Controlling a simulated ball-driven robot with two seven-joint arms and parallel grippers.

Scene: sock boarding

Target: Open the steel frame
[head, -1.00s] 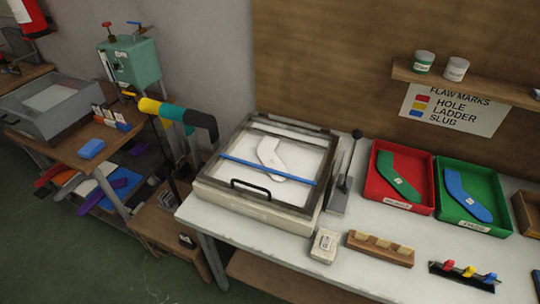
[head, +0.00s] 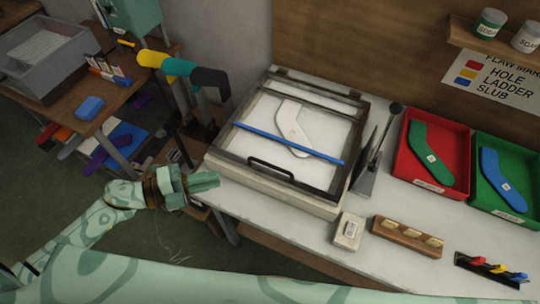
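The steel frame (head: 235,138) is a dark rectangular frame lying down flat on a pale box-like base (head: 265,196) on the table. A black handle (head: 271,168) stands on its front bar. A blue bar (head: 290,143) crosses it, and a white sock-shaped piece (head: 290,125) shows inside. My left gripper (head: 212,182), mint green, is left of the base's front corner, apart from the handle and holding nothing that I can see. Its fingers look close together, but the gap is unclear. My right gripper is out of view.
A lever (head: 378,150) stands just right of the frame. Red (head: 398,171) and green (head: 477,190) trays hold socks farther right. A small white block (head: 348,232) and a wooden holder (head: 407,237) lie in front. Colored sock forms (head: 210,78) stand left of the frame.

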